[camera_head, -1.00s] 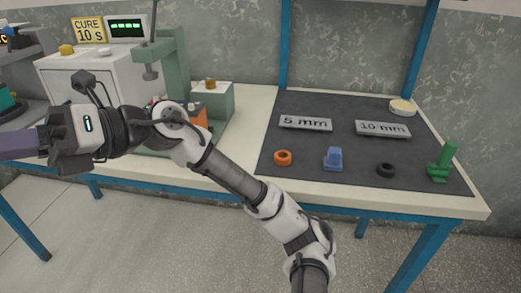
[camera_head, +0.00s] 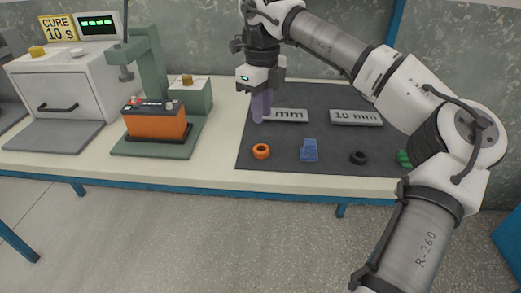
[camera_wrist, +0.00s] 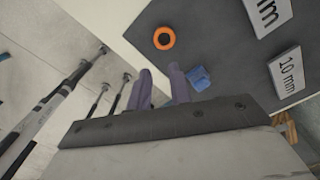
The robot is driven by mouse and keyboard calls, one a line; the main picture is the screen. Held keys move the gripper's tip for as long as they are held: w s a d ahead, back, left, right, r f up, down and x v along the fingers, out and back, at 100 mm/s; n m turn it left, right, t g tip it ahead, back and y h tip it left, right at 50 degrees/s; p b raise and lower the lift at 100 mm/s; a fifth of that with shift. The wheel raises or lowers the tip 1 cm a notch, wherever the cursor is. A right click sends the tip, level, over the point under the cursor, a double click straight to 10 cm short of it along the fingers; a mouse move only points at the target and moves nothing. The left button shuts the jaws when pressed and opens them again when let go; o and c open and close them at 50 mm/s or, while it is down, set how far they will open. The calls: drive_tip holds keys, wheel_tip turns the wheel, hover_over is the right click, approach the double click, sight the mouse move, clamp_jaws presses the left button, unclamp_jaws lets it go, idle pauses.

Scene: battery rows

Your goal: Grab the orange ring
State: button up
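The orange ring (camera_head: 261,151) lies flat on the dark mat, near its front left corner. In the wrist view the orange ring (camera_wrist: 164,38) is above and between the fingers, apart from them. My gripper (camera_head: 261,112) points down over the left part of the mat, behind the ring and in front of the 5 mm plate. In the wrist view my gripper (camera_wrist: 160,88) shows its two purple fingers apart with nothing between them.
A blue part (camera_head: 309,150) and a black ring (camera_head: 359,157) lie right of the orange ring. The 10 mm plate (camera_head: 356,117) lies behind them. My arm partly hides a green part (camera_head: 404,158). An orange battery (camera_head: 155,121) stands left on a green press.

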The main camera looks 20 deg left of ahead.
hover_over(258, 152)
drive_tip(key=f, duration=0.6)
drive_tip(key=shift+w+d, duration=0.1)
drive_tip(key=shift+d, duration=0.25)
drive_tip(key=f, duration=0.3)
drive_tip(key=a+f, duration=0.1)
drive_tip(key=f, duration=0.1)
drive_tip(key=shift+f, duration=0.1)
clamp_jaws()
